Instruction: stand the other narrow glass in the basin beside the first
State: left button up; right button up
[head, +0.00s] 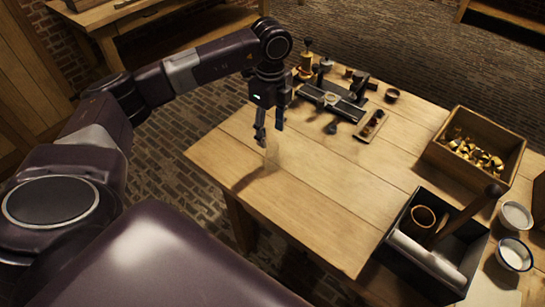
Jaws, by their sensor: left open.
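My left gripper (268,132) points down over the near left part of the table, with its fingers apart. A faint, clear upright shape, which looks like a narrow glass (272,154), stands just below the fingertips; I cannot tell whether they touch it. A dark open box, which seems to be the basin (385,247), sits at the table's right front. In it are a brown cup (423,217), a pale cylinder (428,261) lying tilted along the near side, and a dark wooden handle (468,214). I cannot make out a standing glass in it. My right gripper is out of view.
A wooden crate of brass pieces (440,127) stands behind the basin. Two white bowls, one at the back (515,216) and one in front (514,254), are to its right. Metal tools (332,100) and a small tray (370,125) fill the back. The table's middle (330,190) is clear.

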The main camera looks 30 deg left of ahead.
aim_at(273, 146)
pick_arm(q)
notch_tip(273, 146, down, 2)
jog(key=shift+d, duration=0.15)
notch_tip(273, 146, down, 5)
jog(key=shift+w+r+p, duration=0.1)
jog(key=shift+w+p, duration=0.05)
jog(key=shift+p, duration=0.85)
jog(key=shift+d, duration=0.1)
grip_shut()
